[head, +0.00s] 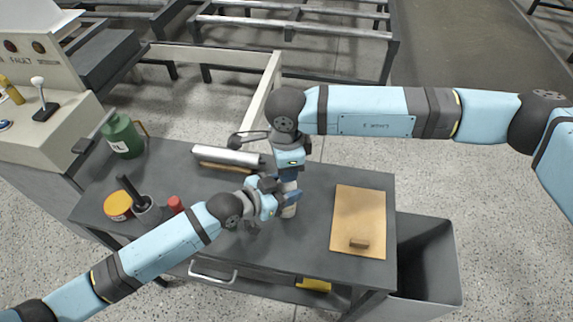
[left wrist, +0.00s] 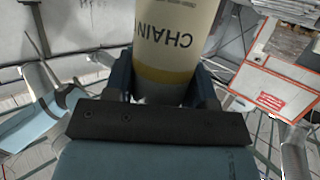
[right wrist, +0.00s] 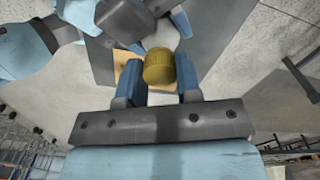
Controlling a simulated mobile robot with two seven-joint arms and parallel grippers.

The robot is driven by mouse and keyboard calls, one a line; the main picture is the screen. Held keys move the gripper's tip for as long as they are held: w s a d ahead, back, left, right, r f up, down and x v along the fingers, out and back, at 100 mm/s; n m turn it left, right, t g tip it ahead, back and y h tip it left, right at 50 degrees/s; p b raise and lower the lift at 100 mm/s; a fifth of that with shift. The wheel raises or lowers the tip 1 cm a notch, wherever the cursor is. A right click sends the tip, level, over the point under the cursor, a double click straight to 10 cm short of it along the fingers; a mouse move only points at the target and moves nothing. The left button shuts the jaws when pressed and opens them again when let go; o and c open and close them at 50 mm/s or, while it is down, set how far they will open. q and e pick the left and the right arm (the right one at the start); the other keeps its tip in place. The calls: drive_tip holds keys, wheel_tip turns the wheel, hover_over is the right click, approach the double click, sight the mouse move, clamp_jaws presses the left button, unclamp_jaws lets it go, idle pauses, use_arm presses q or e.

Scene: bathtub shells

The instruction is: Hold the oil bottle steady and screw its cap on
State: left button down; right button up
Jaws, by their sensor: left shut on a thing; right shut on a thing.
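The oil bottle is cream with dark "CHAIN" lettering and a yellow band, and in the left wrist view the bottle (left wrist: 178,45) stands between my left fingers. My left gripper (left wrist: 160,85) is shut on it. In the head view its lower part (head: 289,211) shows beside my left gripper (head: 272,198), over the dark table. The yellow ribbed cap (right wrist: 159,67) is between the fingers of my right gripper (right wrist: 158,80), which is shut on it. The pale bottle shows just beyond the cap in that view. Whether the threads have engaged is hidden. My right gripper (head: 289,176) is directly above the left one.
A tan board (head: 358,210) with a brown block (head: 359,243) lies to the right. A grey bin (head: 428,265) stands beyond the right edge. A pale roll (head: 225,157) lies behind.

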drive_tip(key=shift+m, duration=0.5)
drive_tip(key=o, duration=1)
drive_tip(key=shift+r, duration=2.25)
drive_tip(key=shift+c, duration=0.3)
